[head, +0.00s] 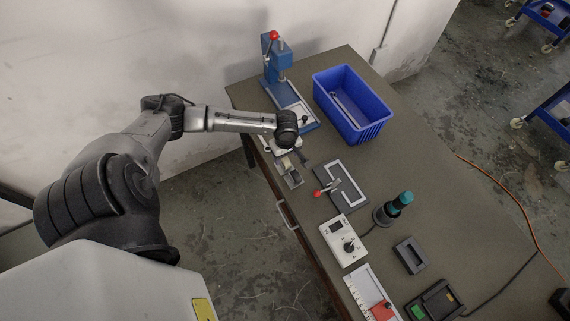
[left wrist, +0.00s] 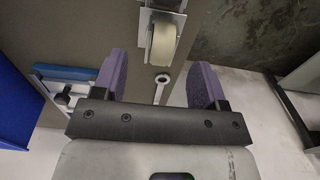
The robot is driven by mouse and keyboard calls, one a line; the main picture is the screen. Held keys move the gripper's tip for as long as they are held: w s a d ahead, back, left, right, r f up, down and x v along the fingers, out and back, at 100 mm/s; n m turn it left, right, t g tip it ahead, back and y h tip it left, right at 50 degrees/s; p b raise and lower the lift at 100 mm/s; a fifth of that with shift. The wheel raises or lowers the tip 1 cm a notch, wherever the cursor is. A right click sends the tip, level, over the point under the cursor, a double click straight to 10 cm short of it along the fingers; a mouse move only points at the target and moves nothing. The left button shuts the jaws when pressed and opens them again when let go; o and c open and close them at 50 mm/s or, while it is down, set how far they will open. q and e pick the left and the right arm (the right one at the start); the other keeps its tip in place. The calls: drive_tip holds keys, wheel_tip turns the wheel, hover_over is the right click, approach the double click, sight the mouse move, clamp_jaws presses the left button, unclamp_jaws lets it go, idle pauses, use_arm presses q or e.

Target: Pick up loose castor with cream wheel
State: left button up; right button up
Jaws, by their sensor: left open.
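The loose castor (head: 290,171) lies on the bench near its left edge, just below my left gripper in the head view. In the left wrist view its cream wheel (left wrist: 162,43) and metal bracket (left wrist: 165,12) are at the top centre, beyond the fingertips. My left gripper (left wrist: 159,60) is open, with its two purple fingers apart and nothing held between them. In the head view the left gripper (head: 285,151) is partly hidden under the dark wrist. My right gripper is in neither view.
A ring-ended tool (left wrist: 163,79) shows between the fingers. A blue press (head: 275,60) and blue bin (head: 352,103) stand behind. A fixture plate with a red-knobbed clamp (head: 340,186) is right of the castor. A switch box (head: 343,241) sits in front.

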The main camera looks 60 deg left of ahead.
sight(285, 158)
use_arm(q)
drive_tip(key=shift+s+a+f+b, duration=0.1)
drive_tip(key=shift+f+b, duration=0.55)
drive_tip(key=shift+f, duration=2.1)
drive_tip(key=shift+c, duration=0.4)
drive_tip(key=c, duration=1.1)
